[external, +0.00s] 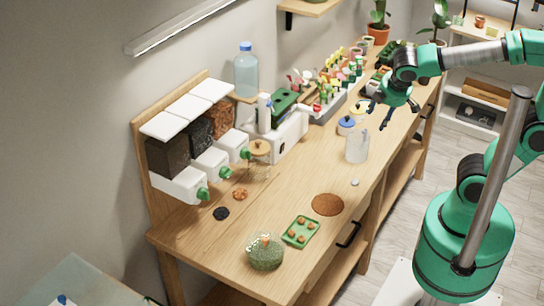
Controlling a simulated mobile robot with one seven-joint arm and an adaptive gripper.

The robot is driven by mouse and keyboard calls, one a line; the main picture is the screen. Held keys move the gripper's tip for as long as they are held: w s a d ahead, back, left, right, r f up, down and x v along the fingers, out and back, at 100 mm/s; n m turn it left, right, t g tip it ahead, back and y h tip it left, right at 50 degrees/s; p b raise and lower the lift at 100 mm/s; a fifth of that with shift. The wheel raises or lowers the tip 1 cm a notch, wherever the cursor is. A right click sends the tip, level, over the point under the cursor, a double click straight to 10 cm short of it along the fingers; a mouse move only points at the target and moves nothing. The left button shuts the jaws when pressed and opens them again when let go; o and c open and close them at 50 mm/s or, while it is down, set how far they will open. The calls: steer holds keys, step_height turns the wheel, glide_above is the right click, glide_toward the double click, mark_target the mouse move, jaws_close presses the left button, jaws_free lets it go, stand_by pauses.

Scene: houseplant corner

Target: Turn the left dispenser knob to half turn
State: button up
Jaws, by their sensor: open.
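The dispenser (176,186) on the left of a row of three has a dark fill and a white lower body. Its green left knob (203,194) sticks out at the front, above the table. How far the knob is turned is too small to tell. The middle knob (227,173) and right knob (246,154) are the same green. My gripper (386,116) is open and empty, pointing down over the far part of the table, well to the right of the dispensers and apart from the knobs.
The wooden table (300,200) holds a clear pitcher (357,147), a green tray (300,231), a glass bowl (265,252) and a brown round patch (328,205). Dark and orange small piles (221,213) lie below the knobs. A glass stand (259,160) is close to the right knob.

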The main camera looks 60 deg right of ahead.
steer(key=w+a+f+n+t+h+p, duration=0.1)
steer(key=w+a+n+t+h, duration=0.15)
steer(key=w+a+n, duration=0.45)
steer(key=w+a+n+t+h+p, duration=0.1)
steer(key=w+a+n+h, duration=0.25)
steer(key=w, duration=0.65)
steer(key=n+t+y+p, duration=0.3)
steer(key=n+t+y, duration=0.75)
steer(key=n, duration=0.85)
glide_toward(208, 195)
steer(key=s, duration=0.4)
steer(key=shift+s+a+f+h, duration=0.15)
steer(key=shift+a+f+h, duration=0.15)
steer(key=shift+h, duration=0.15)
steer(key=shift+d, duration=0.1)
steer(key=w+b, duration=0.2)
steer(key=w, duration=1.2)
steer(key=shift+b, duration=0.35)
steer(key=shift+s, duration=0.1)
